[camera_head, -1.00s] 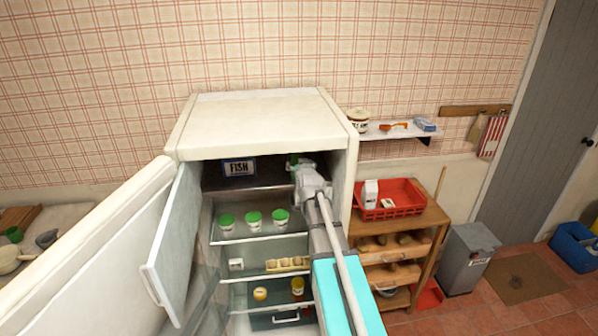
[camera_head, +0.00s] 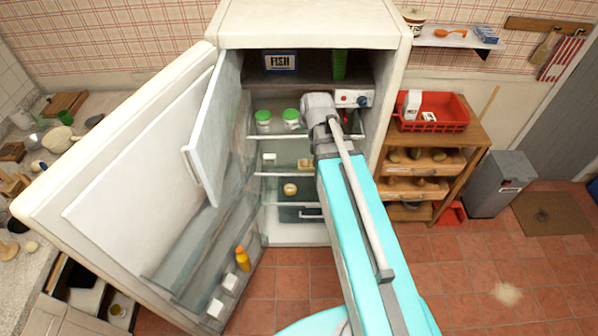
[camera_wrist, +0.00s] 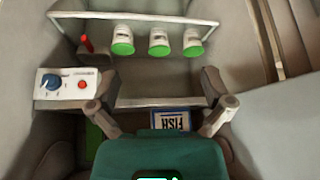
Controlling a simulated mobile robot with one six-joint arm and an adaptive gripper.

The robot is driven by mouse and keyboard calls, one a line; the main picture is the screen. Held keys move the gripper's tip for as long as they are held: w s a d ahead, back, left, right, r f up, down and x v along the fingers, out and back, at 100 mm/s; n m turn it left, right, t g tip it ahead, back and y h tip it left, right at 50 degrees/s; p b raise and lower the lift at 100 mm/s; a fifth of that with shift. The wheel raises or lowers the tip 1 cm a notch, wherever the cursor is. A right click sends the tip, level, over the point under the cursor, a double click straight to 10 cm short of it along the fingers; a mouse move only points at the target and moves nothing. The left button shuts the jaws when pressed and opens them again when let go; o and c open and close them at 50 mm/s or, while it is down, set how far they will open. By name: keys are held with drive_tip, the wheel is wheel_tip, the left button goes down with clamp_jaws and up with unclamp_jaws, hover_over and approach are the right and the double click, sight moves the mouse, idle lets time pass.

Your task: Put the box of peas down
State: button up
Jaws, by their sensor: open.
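A narrow green box (camera_head: 339,64), probably the peas, stands upright in the fridge's top compartment, to the right of the blue-edged FISH box (camera_head: 281,64). No lettering is readable on it. My gripper (camera_head: 322,100) is in front of the fridge, below and apart from the green box; its fingers are hidden in the head view. The upside-down wrist view shows my gripper (camera_wrist: 160,108) with fingers spread and nothing between them. There, the FISH box (camera_wrist: 170,120) lies beyond the fingers, and a green patch (camera_wrist: 95,143), probably the same box, shows partly behind the left finger.
The fridge door (camera_head: 130,170) and the inner freezer door (camera_head: 212,135) stand open on the left. Green-lidded tubs (camera_head: 291,118) stand on the shelf below. A control box with a dial (camera_head: 353,98) is at the right. A wooden rack with a red basket (camera_head: 450,114) stands beside the fridge.

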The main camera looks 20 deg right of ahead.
drive_tip(key=s+a+f+g, duration=0.1)
drive_tip(key=s+a+g, duration=0.2)
drive_tip(key=s, duration=0.4)
drive_tip(key=s+a+f+g, duration=0.1)
drive_tip(key=s+a+g, duration=0.2)
drive_tip(key=s, duration=0.4)
drive_tip(key=shift+s+a+f+n, duration=0.2)
drive_tip(key=shift+s+n, duration=0.1)
drive_tip(key=shift+n, duration=0.1)
wheel_tip(320, 180, down, 13)
drive_tip(key=b, duration=1.3)
drive_tip(key=shift+c, duration=0.3)
